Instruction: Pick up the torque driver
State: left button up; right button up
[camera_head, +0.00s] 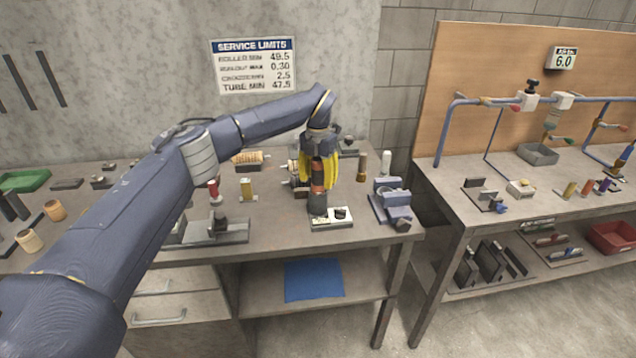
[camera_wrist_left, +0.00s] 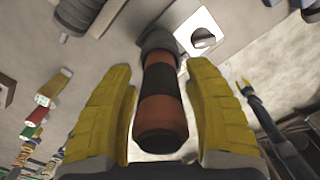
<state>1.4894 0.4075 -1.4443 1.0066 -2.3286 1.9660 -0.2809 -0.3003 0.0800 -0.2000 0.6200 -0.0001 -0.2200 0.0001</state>
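The torque driver (camera_head: 317,178) has an orange and black banded handle and a grey lower end. It appears upright over the left bench, beside or on a small white-topped block (camera_head: 333,217); I cannot tell which. My left gripper (camera_head: 320,180) has its yellow fingers on either side of the handle. In the left wrist view, the driver (camera_wrist_left: 161,100) lies between the fingers of my left gripper (camera_wrist_left: 160,72). A narrow gap shows beside the handle, and the fingers look open around it. My right gripper is not seen.
A blue-grey vise (camera_head: 393,203) stands right of the driver near the bench edge. A yellow post (camera_head: 246,189) and a red-topped post (camera_head: 214,192) stand to the left. A wooden roller (camera_head: 247,157) lies behind. A second bench with blue pipes (camera_head: 440,135) is at right.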

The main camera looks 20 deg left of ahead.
pick_arm(q)
grip_shut()
jog(key=shift+r, duration=0.15)
